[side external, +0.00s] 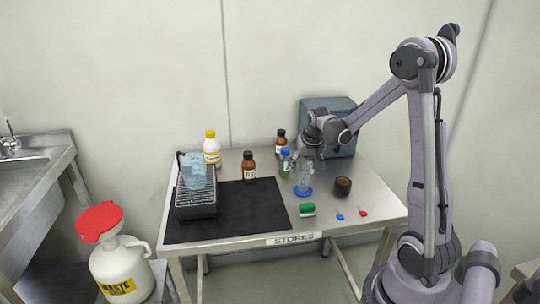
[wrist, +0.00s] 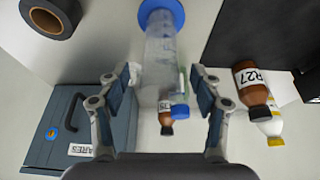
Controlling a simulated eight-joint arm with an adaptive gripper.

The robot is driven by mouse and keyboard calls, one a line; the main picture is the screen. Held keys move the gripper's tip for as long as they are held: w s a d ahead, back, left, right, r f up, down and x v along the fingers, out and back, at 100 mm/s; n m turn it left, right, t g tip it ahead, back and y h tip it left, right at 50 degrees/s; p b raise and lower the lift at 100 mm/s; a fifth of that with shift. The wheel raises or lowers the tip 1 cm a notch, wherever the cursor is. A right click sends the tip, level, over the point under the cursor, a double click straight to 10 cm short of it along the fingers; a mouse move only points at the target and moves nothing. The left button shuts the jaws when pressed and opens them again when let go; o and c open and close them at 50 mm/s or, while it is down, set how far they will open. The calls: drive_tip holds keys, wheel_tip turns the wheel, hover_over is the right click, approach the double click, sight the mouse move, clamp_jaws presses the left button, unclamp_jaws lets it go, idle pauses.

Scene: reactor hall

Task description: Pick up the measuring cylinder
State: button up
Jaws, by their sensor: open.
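The measuring cylinder (side external: 304,179) is clear with a round blue base and stands upright on the steel table, right of the black mat. In the wrist view the cylinder (wrist: 160,55) runs down from its blue base at the top edge, and its upper end appears between my fingers. My gripper (wrist: 163,82) is open, one finger on each side of the cylinder, with gaps showing. In the side view my gripper (side external: 308,154) is at the cylinder's upper part. I cannot tell whether the cylinder's top is fully between the fingers in depth.
A green-labelled bottle with a blue cap (side external: 285,163) and a brown bottle (side external: 280,143) stand close behind. A dark tape roll (side external: 343,186) is to the right; a blue-grey case (side external: 335,112) is behind. A green-topped item (side external: 307,209) lies in front.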

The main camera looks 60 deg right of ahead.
drive_tip(key=shift+f, duration=0.1)
clamp_jaws()
idle(0.3)
